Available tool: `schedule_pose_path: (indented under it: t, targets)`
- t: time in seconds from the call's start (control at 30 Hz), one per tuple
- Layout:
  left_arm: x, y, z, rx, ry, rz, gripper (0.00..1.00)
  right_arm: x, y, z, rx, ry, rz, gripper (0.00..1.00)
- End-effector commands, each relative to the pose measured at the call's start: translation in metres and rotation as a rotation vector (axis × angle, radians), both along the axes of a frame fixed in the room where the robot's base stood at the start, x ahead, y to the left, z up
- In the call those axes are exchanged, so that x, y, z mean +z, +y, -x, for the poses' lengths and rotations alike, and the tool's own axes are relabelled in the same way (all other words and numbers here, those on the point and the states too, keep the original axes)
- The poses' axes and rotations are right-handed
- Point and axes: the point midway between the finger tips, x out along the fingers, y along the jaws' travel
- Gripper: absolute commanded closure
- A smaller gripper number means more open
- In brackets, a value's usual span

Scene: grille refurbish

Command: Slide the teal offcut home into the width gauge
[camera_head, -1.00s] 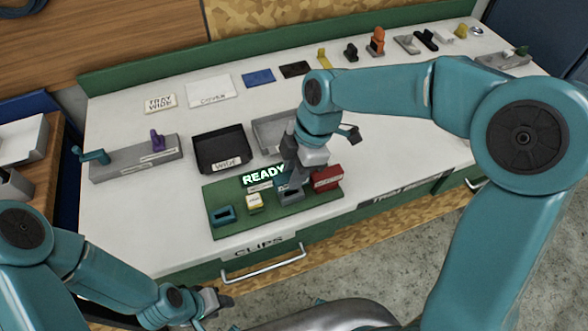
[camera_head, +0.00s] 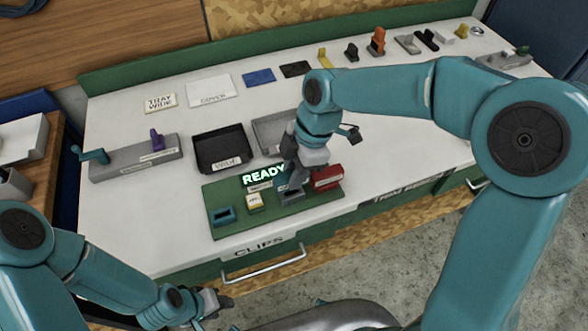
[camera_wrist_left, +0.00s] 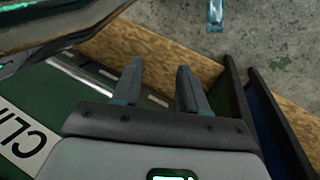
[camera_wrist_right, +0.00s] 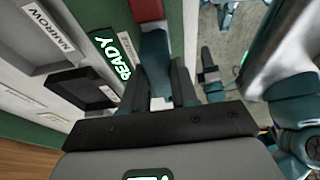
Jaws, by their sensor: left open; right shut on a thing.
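My right gripper (camera_head: 291,187) points down at the right part of the green mat and is shut on a dark teal piece, which I take to be the teal offcut (camera_wrist_right: 155,52). The piece shows between the fingers in the right wrist view.
Black (camera_head: 222,150) and grey trays stand behind. The bench's front right is clear.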

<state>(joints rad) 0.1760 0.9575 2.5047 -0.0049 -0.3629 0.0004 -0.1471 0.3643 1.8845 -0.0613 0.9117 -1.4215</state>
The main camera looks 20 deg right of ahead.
Motion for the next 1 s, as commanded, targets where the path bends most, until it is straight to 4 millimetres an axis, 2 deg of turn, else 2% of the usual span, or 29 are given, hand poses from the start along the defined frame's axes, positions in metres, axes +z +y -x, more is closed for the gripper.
schedule_pose_path:
  t: [1.0]
  targets:
    - [-0.024, 0.000, 0.000, 0.000, 0.000, 0.000, 0.57, -0.027, 0.000, 0.000, 0.000, 0.001, 0.000, 1.00]
